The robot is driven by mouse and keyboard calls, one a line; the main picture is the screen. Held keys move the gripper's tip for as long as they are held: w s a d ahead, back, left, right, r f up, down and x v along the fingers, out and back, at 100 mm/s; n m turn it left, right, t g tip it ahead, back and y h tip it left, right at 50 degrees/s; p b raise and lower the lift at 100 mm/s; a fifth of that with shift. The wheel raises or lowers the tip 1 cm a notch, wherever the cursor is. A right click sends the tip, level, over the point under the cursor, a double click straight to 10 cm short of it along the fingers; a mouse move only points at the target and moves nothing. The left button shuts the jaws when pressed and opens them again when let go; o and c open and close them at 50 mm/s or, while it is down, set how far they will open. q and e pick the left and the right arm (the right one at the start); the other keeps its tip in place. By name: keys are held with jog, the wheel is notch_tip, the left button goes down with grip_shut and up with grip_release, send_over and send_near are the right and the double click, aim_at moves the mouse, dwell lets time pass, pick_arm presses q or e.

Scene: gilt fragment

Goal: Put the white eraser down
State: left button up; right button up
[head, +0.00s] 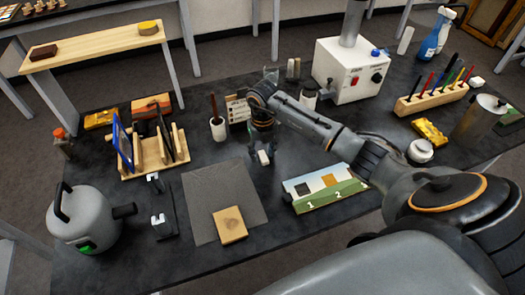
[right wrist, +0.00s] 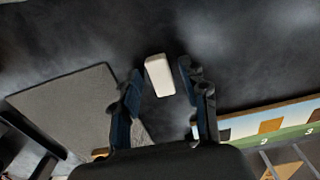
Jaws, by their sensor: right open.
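The white eraser (head: 264,157) is a small pale block at the fingertips of my right gripper (head: 262,148), over the dark table between the grey mat and the numbered board. In the right wrist view, the eraser (right wrist: 159,75) lies between the tips of the two fingers of my right gripper (right wrist: 160,85). Dark table shows on both sides of it, so the fingers look apart from it. The gripper is open. The eraser appears to rest on the tabletop, though its underside is hidden. My left gripper is in neither view.
A grey mat (head: 205,195) with a wooden block (head: 230,225) lies left of the gripper. A numbered board (head: 325,188) lies to the right. A cup (head: 218,128), a small jar (head: 309,97) and a white box (head: 348,72) stand behind. Bare table surrounds the eraser.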

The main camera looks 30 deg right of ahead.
aim_at(263, 155)
jog(key=shift+w+r+b, duration=0.1)
jog(key=shift+r+b, duration=0.2)
jog(key=shift+r, duration=0.15)
notch_tip(263, 155, up, 11)
jog(key=b, duration=0.3)
jog(key=shift+r, duration=0.15)
